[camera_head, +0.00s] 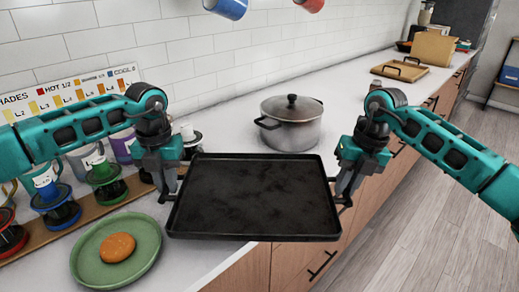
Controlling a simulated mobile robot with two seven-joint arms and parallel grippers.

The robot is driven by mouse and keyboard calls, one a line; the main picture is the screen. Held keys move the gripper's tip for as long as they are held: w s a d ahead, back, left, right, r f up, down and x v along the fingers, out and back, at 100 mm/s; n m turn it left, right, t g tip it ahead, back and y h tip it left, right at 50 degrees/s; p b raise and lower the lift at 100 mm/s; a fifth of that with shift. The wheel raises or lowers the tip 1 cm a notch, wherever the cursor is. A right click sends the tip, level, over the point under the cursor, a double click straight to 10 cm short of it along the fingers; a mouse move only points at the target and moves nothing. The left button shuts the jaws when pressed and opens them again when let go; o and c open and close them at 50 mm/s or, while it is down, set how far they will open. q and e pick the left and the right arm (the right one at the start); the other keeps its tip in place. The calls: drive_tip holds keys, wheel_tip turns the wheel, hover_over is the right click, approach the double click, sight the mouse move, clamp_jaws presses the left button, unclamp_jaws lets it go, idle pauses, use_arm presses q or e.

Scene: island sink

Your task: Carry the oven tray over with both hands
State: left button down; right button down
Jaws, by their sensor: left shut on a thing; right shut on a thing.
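The black oven tray (255,196) is in the middle of the head view, held over the counter's front edge. It looks roughly level and empty. My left gripper (172,192) is shut on the tray's left side. My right gripper (338,195) is shut on its right side. The fingertips are small and partly hidden against the tray's rim. The tray hides part of the counter and its edge.
A lidded steel pot (291,128) stands just behind the tray. A green plate (92,262) with a round bun (117,247) lies at the front left. Several mugs and coffee drippers (104,178) stand left. A wooden tray (400,70) lies further along the counter.

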use_arm(q)
drive_tip(key=shift+s+r, duration=0.1)
use_arm(e)
drive_tip(key=shift+s+r, duration=0.1)
